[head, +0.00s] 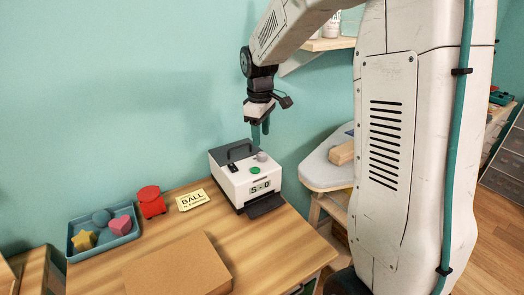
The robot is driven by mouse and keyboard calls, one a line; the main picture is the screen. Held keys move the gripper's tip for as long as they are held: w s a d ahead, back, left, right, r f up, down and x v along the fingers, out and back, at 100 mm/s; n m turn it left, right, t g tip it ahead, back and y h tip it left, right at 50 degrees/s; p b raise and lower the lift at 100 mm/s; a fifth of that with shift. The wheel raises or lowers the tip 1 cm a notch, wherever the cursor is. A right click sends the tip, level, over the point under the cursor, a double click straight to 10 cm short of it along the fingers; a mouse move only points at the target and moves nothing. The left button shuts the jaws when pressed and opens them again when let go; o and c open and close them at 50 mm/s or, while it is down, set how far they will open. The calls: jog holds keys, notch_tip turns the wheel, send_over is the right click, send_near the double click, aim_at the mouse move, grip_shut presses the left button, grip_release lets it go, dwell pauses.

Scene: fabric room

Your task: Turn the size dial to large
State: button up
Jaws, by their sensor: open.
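A white box-shaped machine (248,182) with a dark grey top stands on the wooden table against the wall. On its top are a grey knob (262,156), a green button (255,170), a small black switch (234,168) and a dark handle. Its front display (260,187) reads something like "S-0". The knob's pointer is too small to read. My gripper (260,131) points down with teal fingers, above the machine near the grey knob and apart from it. It is open and holds nothing I can see.
A blue tray (72,256) with several shapes, a red object (151,201) and a "BALL" card (193,200) lie left of the machine. A brown board (180,268) lies in front. An ironing board (328,172) with a wooden block (342,153) stands right.

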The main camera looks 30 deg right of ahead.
aim_at(262, 154)
notch_tip(262, 154, down, 7)
jog(key=shift+d+r, duration=0.1)
jog(key=shift+d, duration=0.05)
jog(key=c, duration=1)
